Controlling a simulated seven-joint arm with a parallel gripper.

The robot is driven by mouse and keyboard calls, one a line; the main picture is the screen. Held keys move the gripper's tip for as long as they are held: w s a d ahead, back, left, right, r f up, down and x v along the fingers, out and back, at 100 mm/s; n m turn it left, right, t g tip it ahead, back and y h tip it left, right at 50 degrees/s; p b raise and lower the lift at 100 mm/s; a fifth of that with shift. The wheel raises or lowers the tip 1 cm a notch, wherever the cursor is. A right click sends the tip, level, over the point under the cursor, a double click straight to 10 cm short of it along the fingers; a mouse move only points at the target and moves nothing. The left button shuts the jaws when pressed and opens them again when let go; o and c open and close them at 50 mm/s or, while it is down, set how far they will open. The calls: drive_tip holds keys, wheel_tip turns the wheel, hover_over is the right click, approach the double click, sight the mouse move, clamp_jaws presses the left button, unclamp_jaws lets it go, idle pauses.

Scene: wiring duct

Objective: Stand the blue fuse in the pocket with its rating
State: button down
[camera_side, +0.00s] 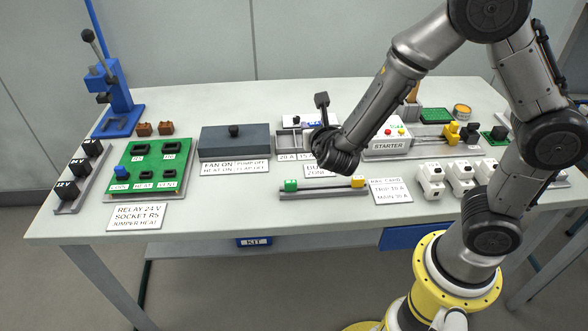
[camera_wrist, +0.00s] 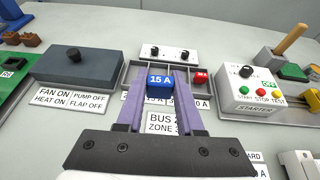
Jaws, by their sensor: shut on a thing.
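The blue fuse (camera_wrist: 160,86), marked 15 A, is in the wrist view between the two purple fingers of my gripper (camera_wrist: 160,77). The gripper is shut on it. The fuse appears upright, in front of a grey pocket rack (camera_wrist: 128,78); I cannot tell whether it is above a pocket or in it. In the side view my wrist hides the gripper and much of the rack (camera_side: 284,143).
A red fuse (camera_wrist: 201,77) stands at the rack's right end. A white panel (camera_wrist: 168,54) with two black knobs is behind. A grey-blue box (camera_side: 234,141) is to the left, the starter box (camera_side: 388,140) to the right. A rail (camera_side: 325,189) with green and yellow blocks lies in front.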

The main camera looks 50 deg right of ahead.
drive_tip(key=w+a+n+t+y, duration=0.3)
drive_tip(key=w+a+n+y, duration=0.1)
drive_tip(key=w+n+y, duration=0.15)
drive_tip(key=s+a+r+m+h, duration=0.1)
drive_tip(key=s+a+m+h, duration=0.1)
drive_tip(key=s+a, duration=0.85)
hover_over(226, 200)
drive_tip(key=s, duration=0.1)
drive_tip(key=shift+g+y, duration=0.25)
drive_tip(key=shift+g, duration=0.15)
wheel_tip(226, 200, down, 8)
drive_tip(key=shift+s+d+f, duration=0.1)
drive_tip(key=shift+d+f, duration=0.05)
drive_tip(key=shift+f, duration=0.05)
drive_tip(key=shift+w+f, duration=0.5)
drive_tip(key=shift+f, duration=0.1)
drive_tip(key=shift+w+a+f, duration=0.1)
drive_tip(key=shift+a+f, duration=0.1)
drive_tip(key=shift+f, duration=1.45)
